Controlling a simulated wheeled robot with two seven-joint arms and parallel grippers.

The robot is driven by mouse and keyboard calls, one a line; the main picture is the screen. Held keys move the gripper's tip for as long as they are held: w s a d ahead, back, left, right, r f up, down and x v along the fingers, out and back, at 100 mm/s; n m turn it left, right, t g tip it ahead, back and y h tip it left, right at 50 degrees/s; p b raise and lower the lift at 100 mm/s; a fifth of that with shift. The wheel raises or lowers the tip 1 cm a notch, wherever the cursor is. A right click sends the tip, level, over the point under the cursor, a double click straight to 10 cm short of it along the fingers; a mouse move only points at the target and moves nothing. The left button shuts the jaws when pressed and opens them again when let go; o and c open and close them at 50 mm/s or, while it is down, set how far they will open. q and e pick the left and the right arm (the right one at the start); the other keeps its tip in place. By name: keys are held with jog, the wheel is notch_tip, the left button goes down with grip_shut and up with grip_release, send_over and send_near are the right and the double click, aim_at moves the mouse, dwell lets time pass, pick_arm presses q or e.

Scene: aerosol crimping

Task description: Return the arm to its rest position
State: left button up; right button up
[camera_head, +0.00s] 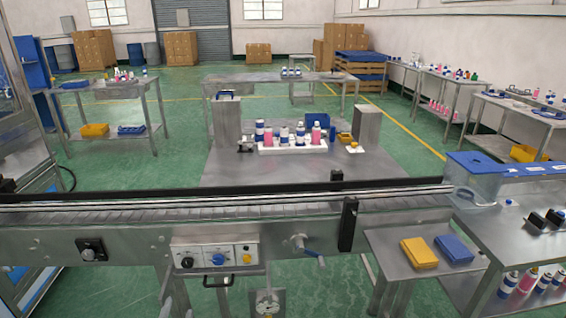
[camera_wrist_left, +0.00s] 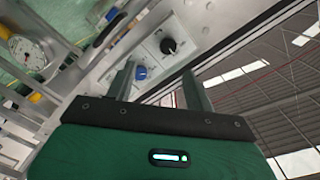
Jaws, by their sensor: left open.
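My left gripper (camera_wrist_left: 160,78) shows in the left wrist view. Its two grey fingers stand apart with nothing between them, so it is open and empty. Beyond the fingers, the control panel with a black knob (camera_wrist_left: 168,46) and a blue knob (camera_wrist_left: 140,72) shows tilted. I cannot make out either gripper in the head view. My right gripper is in neither view.
The conveyor (camera_head: 130,213) runs across the front, with a control box (camera_head: 215,258) below it. Behind it, cans and bottles stand in a white tray (camera_head: 293,149). A yellow bin (camera_head: 418,253) and blue bin (camera_head: 453,248) sit at right. Green floor is open beyond.

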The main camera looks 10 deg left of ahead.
pick_arm(q)
jog(key=s+d+f+n+g+h, duration=0.1)
jog(key=s+d+f+g, duration=0.2)
jog(key=f, duration=0.8)
jog(key=s+d+f+n+g+h+p, duration=0.15)
jog(key=s+f, duration=0.35)
jog(key=f, duration=0.6)
jog(key=s+d+f+g+h, duration=0.1)
jog(key=s+d+f+g, duration=0.2)
jog(key=f, duration=0.8)
jog(key=s+f+n+g, duration=0.1)
jog(key=s+f+g, duration=0.2)
jog(key=s+f, duration=0.3)
jog(key=s+f+n+g, duration=0.1)
jog(key=s+f, duration=0.5)
jog(key=s, duration=1)
jog(key=s+f+n+g, duration=0.1)
jog(key=s+f+g, duration=0.3)
jog(key=s, duration=0.7)
notch_tip(320, 180, down, 2)
jog(key=shift+s+a+f+g+p, duration=0.1)
jog(key=shift+s+a+g+p, duration=0.2)
jog(key=shift+s+a+g, duration=0.1)
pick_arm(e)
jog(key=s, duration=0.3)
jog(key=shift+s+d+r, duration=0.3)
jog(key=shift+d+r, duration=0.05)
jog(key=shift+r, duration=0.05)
